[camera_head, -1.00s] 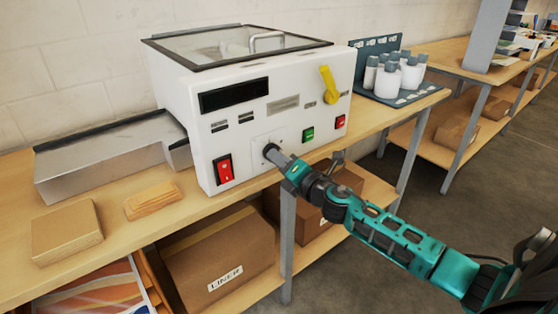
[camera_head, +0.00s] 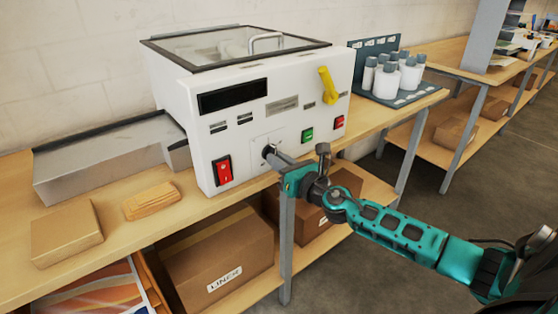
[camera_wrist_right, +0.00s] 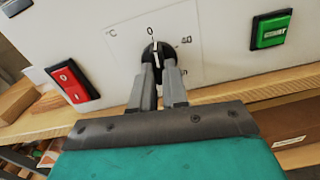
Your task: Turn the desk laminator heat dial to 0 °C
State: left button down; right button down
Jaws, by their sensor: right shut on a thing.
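The laminator (camera_head: 235,155) is a white box with a glass lid on the wooden bench. Its heat dial (camera_head: 268,150) is a small black knob low on the front panel; in the right wrist view the dial (camera_wrist_right: 153,50) shows a white pointer line near the printed 0, with °C and other numbers around it. My right gripper (camera_head: 276,155) is shut on the dial. In the right wrist view its fingers (camera_wrist_right: 158,80) lie on both sides of the knob and hide its lower part. My left gripper is not in view.
A red rocker switch (camera_head: 224,170) is left of the dial; a green button (camera_head: 307,135), a red button (camera_head: 339,122) and a yellow lever (camera_head: 328,86) are right of it. White bottles (camera_head: 400,75) stand at right.

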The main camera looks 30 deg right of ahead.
jog(key=shift+n, duration=0.6)
jog(key=c, duration=1.1)
grip_release()
jog(key=shift+c, duration=0.2)
jog(key=s+d+b, duration=0.1)
jog(key=s+b, duration=0.1)
jog(key=s, duration=1.1)
jog(key=shift+w, duration=0.1)
